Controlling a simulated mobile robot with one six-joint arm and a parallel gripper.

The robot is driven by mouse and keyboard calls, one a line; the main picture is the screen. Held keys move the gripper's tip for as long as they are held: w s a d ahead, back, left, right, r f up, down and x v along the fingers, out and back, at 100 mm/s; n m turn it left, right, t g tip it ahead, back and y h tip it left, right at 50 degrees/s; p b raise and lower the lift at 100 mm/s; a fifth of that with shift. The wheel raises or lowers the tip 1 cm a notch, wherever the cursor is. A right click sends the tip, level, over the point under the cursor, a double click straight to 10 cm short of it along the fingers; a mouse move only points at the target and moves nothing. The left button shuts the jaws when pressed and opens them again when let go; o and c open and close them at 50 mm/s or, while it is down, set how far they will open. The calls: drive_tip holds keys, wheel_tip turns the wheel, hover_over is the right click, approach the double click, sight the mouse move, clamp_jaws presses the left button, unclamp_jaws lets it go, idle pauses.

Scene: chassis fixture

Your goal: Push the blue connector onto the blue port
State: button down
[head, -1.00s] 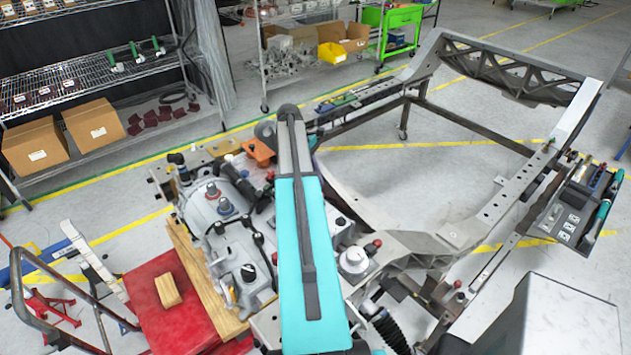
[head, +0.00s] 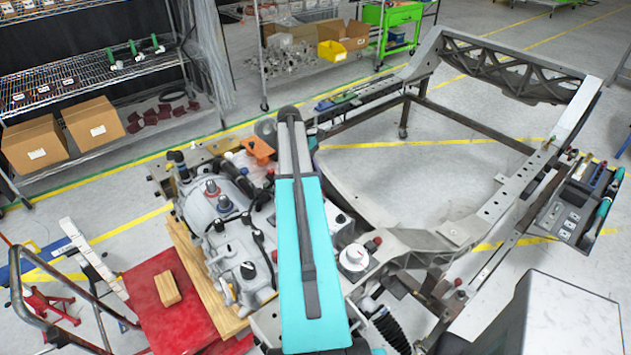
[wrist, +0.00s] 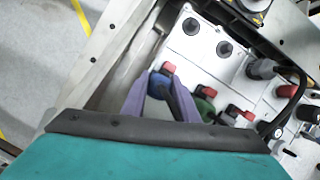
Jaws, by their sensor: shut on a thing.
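My gripper (wrist: 158,98), with purple fingers, shows in the wrist view and is shut on the blue connector (wrist: 158,84). The connector sits between the fingertips at the edge of a pale housing. A red tab (wrist: 169,69) is right beside the connector's far end. The blue port cannot be made out; the fingers and connector may cover it. I cannot tell whether the connector touches or sits on it. In the head view my teal arm hides the gripper and connector.
A green connector (wrist: 204,106) and several red parts lie close right of my gripper. A black cable (wrist: 296,98) loops at the right. The metal chassis frame (head: 435,240) spreads right; a grey engine unit (head: 225,225) stands left.

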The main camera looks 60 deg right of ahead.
drive_tip(key=shift+f, duration=0.4)
drive_tip(key=c, duration=1.3)
unclamp_jaws()
drive_tip(key=shift+f, duration=0.1)
drive_tip(key=shift+r, duration=0.25)
drive_tip(key=shift+r+p, duration=0.45)
drive_tip(key=shift+r, duration=2.5)
